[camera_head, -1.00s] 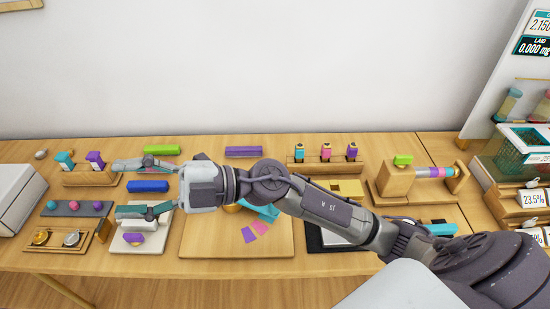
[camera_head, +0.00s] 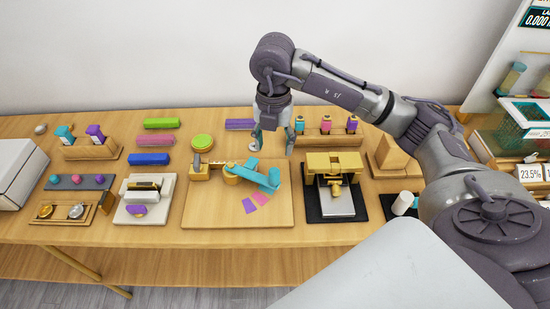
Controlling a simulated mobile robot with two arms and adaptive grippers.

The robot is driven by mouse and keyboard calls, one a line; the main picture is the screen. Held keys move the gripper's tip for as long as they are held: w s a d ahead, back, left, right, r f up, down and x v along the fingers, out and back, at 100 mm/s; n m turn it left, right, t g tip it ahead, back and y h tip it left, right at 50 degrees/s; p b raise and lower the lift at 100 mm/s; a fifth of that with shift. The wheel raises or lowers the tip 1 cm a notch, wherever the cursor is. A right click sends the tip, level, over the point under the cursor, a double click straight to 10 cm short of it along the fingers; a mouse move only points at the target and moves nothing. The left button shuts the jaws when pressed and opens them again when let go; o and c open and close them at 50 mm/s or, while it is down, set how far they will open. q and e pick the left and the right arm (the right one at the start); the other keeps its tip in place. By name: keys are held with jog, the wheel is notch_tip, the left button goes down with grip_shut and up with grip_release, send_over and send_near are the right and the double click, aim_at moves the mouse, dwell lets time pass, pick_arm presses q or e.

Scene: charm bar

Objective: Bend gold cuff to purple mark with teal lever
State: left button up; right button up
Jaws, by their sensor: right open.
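The teal lever (camera_head: 255,175) sits on a gold pivot on a wooden board (camera_head: 218,215) and points right, slightly toward the front. My left gripper is not in view.
A gold press (camera_head: 335,165) on a black base stands right of the board. A white block (camera_head: 129,212) with a dark and gold piece stands left. A green-topped round piece (camera_head: 203,142) is behind the board. A rack of bottles (camera_head: 327,140) stands behind the press.

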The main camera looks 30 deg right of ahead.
aim_at(274, 170)
notch_tip(274, 170, down, 11)
jog(key=shift+f+p, duration=0.1)
jog(key=shift+p, duration=1.15)
grip_shut()
jog(key=c, duration=0.7)
grip_release()
jog(key=shift+c, duration=0.2)
grip_shut()
jog(key=shift+s+a+m+p, duration=0.3)
jog(key=shift+a+m, duration=0.25)
jog(key=shift+a, duration=0.1)
jog(key=shift+s+a+m+p, duration=0.3)
jog(key=shift+a+m, duration=0.25)
jog(key=shift+a, duration=0.05)
